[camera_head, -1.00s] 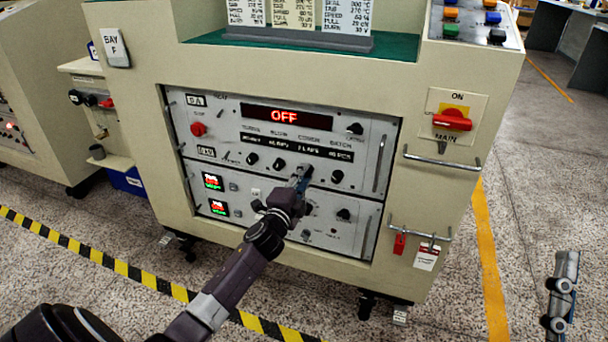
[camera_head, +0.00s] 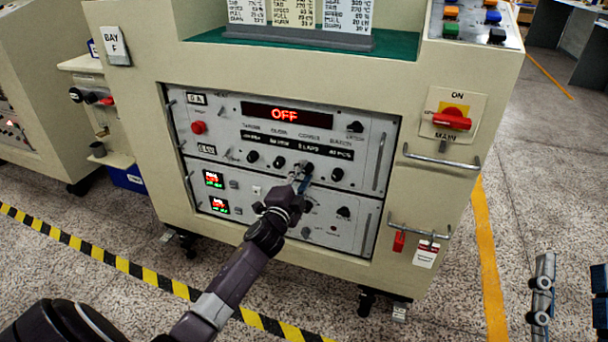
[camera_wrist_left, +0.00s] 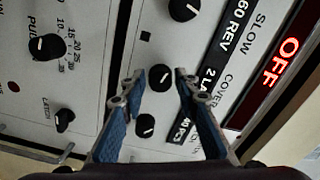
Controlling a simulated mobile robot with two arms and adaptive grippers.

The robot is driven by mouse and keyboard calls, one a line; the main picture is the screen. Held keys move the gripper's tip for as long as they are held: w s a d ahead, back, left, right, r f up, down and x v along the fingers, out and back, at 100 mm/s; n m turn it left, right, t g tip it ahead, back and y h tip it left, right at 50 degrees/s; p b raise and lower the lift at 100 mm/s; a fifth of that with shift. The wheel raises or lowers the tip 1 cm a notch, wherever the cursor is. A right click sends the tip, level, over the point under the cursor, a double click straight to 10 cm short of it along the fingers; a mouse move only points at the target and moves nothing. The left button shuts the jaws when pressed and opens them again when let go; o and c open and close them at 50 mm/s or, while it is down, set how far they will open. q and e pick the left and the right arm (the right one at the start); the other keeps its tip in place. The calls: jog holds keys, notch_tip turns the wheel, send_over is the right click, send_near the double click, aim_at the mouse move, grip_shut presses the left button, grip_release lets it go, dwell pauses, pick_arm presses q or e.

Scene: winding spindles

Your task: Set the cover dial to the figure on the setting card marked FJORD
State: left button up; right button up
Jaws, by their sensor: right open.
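The cover dial (camera_head: 308,168) is a small black knob under the COVER readout on the grey panel. It also shows in the left wrist view (camera_wrist_left: 160,77), with its white mark visible. My left gripper (camera_head: 299,178) is at this dial; its blue fingers (camera_wrist_left: 162,80) stand apart, one on each side of the knob, with gaps showing. The COVER readout (camera_wrist_left: 210,82) begins with 2 in the wrist view. Three setting cards (camera_head: 293,12) stand on top, cut off by the frame; the name FJORD cannot be read. My right gripper (camera_head: 572,268) is open and empty at lower right.
Neighbouring black knobs sit close by: the batch knob (camera_wrist_left: 145,125) and the slow knob (camera_wrist_left: 185,8). A red OFF display (camera_head: 284,114) is above. A red main switch (camera_head: 452,119) and metal handles (camera_head: 441,162) are at right. Floor is free at right.

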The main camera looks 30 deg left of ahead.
pick_arm(q)
jog(key=shift+o, duration=0.9)
jog(key=v, duration=1.2)
